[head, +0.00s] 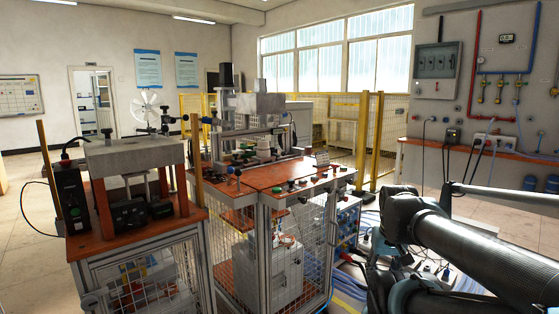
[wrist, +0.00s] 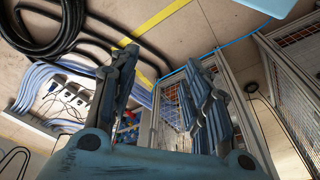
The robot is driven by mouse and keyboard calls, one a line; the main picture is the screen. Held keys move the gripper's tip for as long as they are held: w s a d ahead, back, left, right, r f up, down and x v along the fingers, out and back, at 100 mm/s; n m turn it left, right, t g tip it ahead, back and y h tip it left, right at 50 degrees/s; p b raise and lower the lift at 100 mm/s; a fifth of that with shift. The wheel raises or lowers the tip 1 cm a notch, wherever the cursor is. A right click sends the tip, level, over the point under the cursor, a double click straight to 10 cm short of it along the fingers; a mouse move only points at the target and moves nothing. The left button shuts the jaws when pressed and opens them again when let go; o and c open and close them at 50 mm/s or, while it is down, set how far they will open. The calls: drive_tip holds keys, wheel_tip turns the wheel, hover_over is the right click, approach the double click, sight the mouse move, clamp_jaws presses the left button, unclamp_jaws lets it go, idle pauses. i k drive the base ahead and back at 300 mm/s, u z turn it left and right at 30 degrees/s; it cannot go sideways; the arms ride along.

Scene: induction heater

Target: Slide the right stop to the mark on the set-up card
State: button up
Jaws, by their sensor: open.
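My gripper (wrist: 162,62) is in the wrist view with its two fingers spread and nothing between them. It points down past the wire-mesh bench frame toward the floor and cables. In the head view my arm enters from the right, and the gripper cannot be made out. The heater station (head: 262,150) stands on an orange-topped bench (head: 285,175) in the middle of the head view. A small pale card-like piece (head: 322,158) stands at its right end; its markings are too small to read. I cannot tell the right stop from the small fittings there.
A second bench with a grey press-like unit (head: 135,155) stands at the left. Yellow fencing (head: 375,140) is behind the heater bench. Black hoses (wrist: 55,30) and blue cables (wrist: 45,85) lie on the floor below my gripper. Open floor (head: 25,215) shows at the far left.

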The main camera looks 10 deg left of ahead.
sight(277, 155)
drive_tip(key=k, duration=1.3)
drive_tip(key=z, duration=0.5)
drive_tip(key=i, duration=1.85)
drive_tip(key=u, duration=0.8)
drive_tip(key=i, duration=0.5)
drive_tip(key=u, duration=0.35)
